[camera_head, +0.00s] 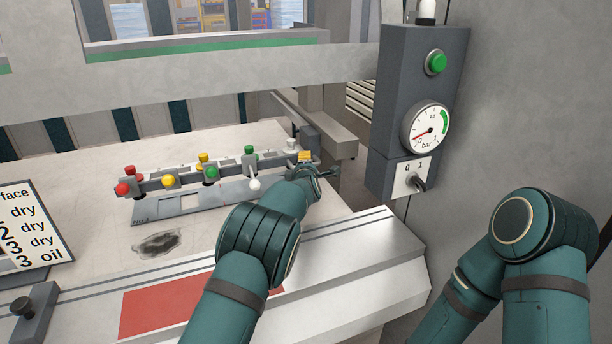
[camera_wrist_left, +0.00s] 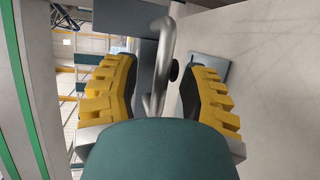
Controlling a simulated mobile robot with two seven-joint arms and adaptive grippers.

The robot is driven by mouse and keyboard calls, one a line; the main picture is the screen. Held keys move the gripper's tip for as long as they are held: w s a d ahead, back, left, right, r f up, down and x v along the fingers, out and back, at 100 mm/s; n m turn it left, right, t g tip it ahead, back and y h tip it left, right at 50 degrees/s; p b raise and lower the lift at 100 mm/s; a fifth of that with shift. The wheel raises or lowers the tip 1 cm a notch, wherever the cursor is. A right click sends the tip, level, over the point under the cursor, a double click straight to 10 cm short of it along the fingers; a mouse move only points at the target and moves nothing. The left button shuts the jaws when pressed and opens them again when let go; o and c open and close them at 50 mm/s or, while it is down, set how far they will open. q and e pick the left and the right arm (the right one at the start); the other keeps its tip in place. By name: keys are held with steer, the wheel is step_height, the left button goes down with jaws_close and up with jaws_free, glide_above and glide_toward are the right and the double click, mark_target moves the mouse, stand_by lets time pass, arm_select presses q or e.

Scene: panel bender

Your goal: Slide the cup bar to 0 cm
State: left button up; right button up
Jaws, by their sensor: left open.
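The cup bar (camera_head: 225,172) is a dark bar with red, yellow, green and white knobs, lying across the pale table in the head view. My left gripper (camera_head: 313,163) is at the bar's right end, with a yellow finger pad showing there. In the left wrist view my left gripper (camera_wrist_left: 160,75) is open, its yellow padded fingers on either side of a bent silver handle (camera_wrist_left: 157,65). The fingers look apart from the handle. A small black knob (camera_wrist_left: 174,71) shows beside it. My right gripper is out of view; only its arm shows at the right.
A grey control box (camera_head: 397,130) with a green button and gauge stands right of the gripper. A sign (camera_head: 32,230) stands at left. A beam (camera_head: 230,78) crosses above.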

arm_select(q)
steer(key=s+r, duration=0.2)
steer(key=s, duration=0.8)
steer(key=shift+s, duration=0.3)
steer(key=shift+d, duration=0.1)
